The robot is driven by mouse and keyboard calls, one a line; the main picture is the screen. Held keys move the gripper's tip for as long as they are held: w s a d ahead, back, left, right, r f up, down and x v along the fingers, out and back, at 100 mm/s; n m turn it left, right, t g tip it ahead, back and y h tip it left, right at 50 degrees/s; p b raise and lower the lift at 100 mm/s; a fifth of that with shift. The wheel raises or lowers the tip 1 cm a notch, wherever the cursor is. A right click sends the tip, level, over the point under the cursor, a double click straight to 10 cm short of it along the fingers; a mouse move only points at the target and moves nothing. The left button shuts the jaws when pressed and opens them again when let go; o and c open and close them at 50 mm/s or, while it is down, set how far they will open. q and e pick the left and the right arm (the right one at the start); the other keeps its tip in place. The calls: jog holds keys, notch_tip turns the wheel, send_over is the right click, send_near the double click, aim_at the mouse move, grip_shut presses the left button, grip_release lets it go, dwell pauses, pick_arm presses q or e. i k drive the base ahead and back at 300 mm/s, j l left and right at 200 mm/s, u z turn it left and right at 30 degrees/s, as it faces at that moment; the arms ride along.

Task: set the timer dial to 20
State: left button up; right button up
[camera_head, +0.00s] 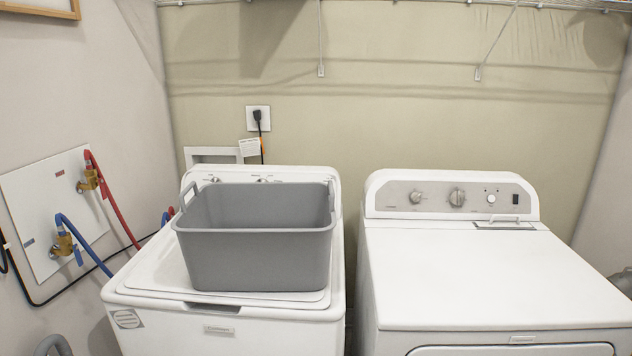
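The white machine (490,275) on the right has a raised control panel (392,193) at its back. The panel carries a smaller knob (416,197) on the left, a larger round dial (457,197) near the middle, a small white button or knob (491,198) and a dark switch (515,199). The dial markings are too small to read, so its setting cannot be told. I cannot tell which knob is the timer dial. Neither of my grippers shows in the head view.
A grey laundry basket (255,262) stands on the white washer (140,275) at the left and partly hides that washer's panel. Red (112,195) and blue (85,240) hoses run along the left wall. The right machine's top is clear. A wire shelf hangs above.

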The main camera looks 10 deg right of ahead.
aim_at(457, 198)
jog(key=z, duration=1.25)
